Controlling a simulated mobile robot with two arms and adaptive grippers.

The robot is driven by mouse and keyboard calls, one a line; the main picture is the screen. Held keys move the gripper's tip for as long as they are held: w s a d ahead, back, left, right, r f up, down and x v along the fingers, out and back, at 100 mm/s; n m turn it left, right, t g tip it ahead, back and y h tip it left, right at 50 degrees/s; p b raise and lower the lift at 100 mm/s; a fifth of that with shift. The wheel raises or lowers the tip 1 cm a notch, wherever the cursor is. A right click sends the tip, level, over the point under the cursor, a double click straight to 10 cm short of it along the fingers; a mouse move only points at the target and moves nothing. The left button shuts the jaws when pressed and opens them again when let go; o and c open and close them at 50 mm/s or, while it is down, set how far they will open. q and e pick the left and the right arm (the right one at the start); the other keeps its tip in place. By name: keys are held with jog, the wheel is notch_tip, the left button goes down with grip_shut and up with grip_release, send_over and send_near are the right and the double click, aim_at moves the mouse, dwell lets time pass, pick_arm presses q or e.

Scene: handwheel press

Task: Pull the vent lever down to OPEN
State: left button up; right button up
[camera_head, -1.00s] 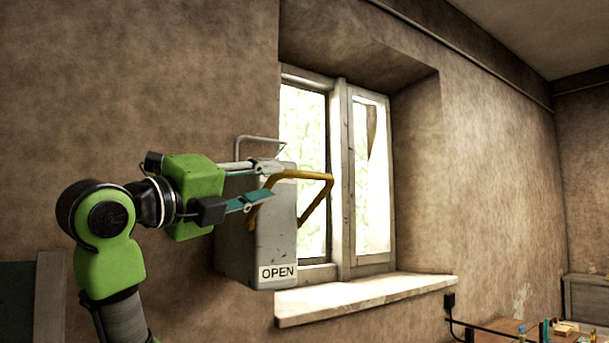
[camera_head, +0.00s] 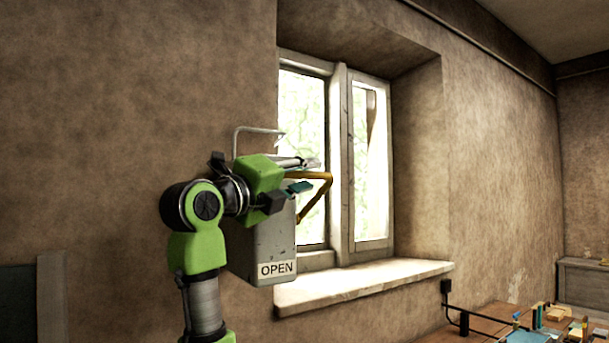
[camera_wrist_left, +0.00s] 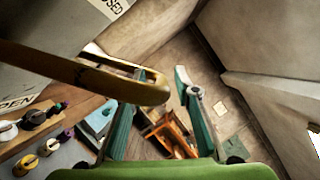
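The vent lever is a bent yellow bar (camera_head: 319,199) on the right side of a grey box (camera_head: 262,245) with an OPEN label (camera_head: 276,268) low on its front. My left gripper (camera_head: 311,174) is in front of the box's upper part, with its fingers reaching to the lever's upper bend. In the left wrist view the lever (camera_wrist_left: 85,75) crosses over the left finger, and its end lies between the two spread fingers (camera_wrist_left: 165,85). Contact cannot be told. Part of a CLOSED label (camera_wrist_left: 112,6) shows there too. My right gripper is not in view.
A window (camera_head: 345,160) with a stone sill (camera_head: 365,284) is right behind the box. A thin metal loop (camera_head: 255,129) rises above the box. A cluttered wooden table (camera_head: 490,322) stands at lower right.

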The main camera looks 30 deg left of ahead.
pick_arm(q)
jog(key=shift+d, duration=0.1)
grip_shut()
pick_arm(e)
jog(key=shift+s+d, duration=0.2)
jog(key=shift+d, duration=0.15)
